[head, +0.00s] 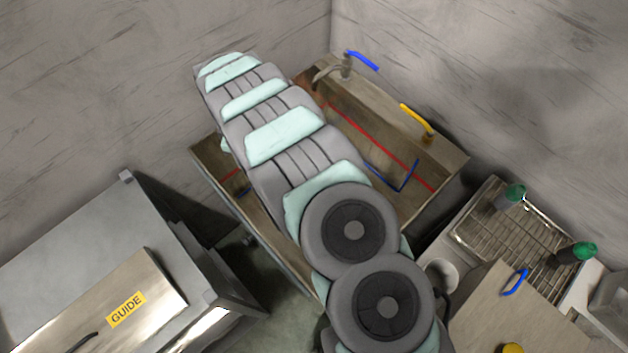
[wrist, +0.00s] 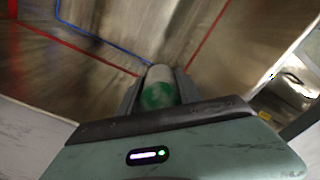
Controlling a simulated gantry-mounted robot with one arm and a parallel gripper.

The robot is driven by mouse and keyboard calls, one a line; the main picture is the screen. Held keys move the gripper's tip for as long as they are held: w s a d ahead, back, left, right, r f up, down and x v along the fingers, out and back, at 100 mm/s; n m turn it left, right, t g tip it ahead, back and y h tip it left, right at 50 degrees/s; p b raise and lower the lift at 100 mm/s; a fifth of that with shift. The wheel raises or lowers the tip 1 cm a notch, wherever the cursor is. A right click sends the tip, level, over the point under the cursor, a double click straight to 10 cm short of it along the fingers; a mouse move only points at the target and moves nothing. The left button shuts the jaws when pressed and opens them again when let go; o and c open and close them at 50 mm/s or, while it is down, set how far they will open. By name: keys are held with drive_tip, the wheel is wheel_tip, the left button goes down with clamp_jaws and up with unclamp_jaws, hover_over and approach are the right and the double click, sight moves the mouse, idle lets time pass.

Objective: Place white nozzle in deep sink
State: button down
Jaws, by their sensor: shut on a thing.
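My gripper (wrist: 160,76) is shut on a short round white thing with a green patch, apparently the white nozzle (wrist: 158,92), held between its two fingers in the wrist view. In the head view my arm hides both gripper and nozzle. A brownish metal basin with red and blue lines, apparently the deep sink (head: 387,150), lies under my arm in the head view. Its bare metal, with the lines, shows past the fingers in the wrist view (wrist: 185,22). I cannot tell how high the nozzle is above the bottom.
A tap with a blue handle (head: 362,61) and a yellow handle (head: 416,120) stand at the sink's back edge. At right is a wire rack (head: 510,235) with green-topped things (head: 511,195). A grey metal unit with a GUIDE label (head: 126,309) stands at lower left.

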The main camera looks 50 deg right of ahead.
drive_tip(key=s+d+f+n+b, duration=0.25)
drive_tip(key=s+f, duration=0.35)
drive_tip(key=f, duration=0.3)
drive_tip(key=s+d+f+n+b, duration=0.1)
drive_tip(key=s+d+f+b, duration=0.3)
drive_tip(key=f, duration=0.4)
drive_tip(key=f+b, duration=0.1)
drive_tip(key=f, duration=0.4)
drive_tip(key=s+f+b, duration=0.1)
drive_tip(key=f+b, duration=0.1)
drive_tip(key=f, duration=0.3)
drive_tip(key=a+f+b, duration=0.1)
drive_tip(key=f, duration=0.4)
drive_tip(key=shift+s+f+b, duration=0.25)
drive_tip(key=shift+f+b, duration=0.1)
drive_tip(key=shift+f, duration=0.25)
drive_tip(key=shift+f+b, duration=0.95)
drive_tip(key=shift+f, duration=1)
drive_tip(key=shift+f, duration=0.2)
drive_tip(key=c, duration=0.8)
unclamp_jaws()
drive_tip(key=shift+r, duration=0.1)
wheel_tip(320, 180, up, 12)
drive_tip(key=p, duration=0.4)
drive_tip(key=shift+r, duration=0.2)
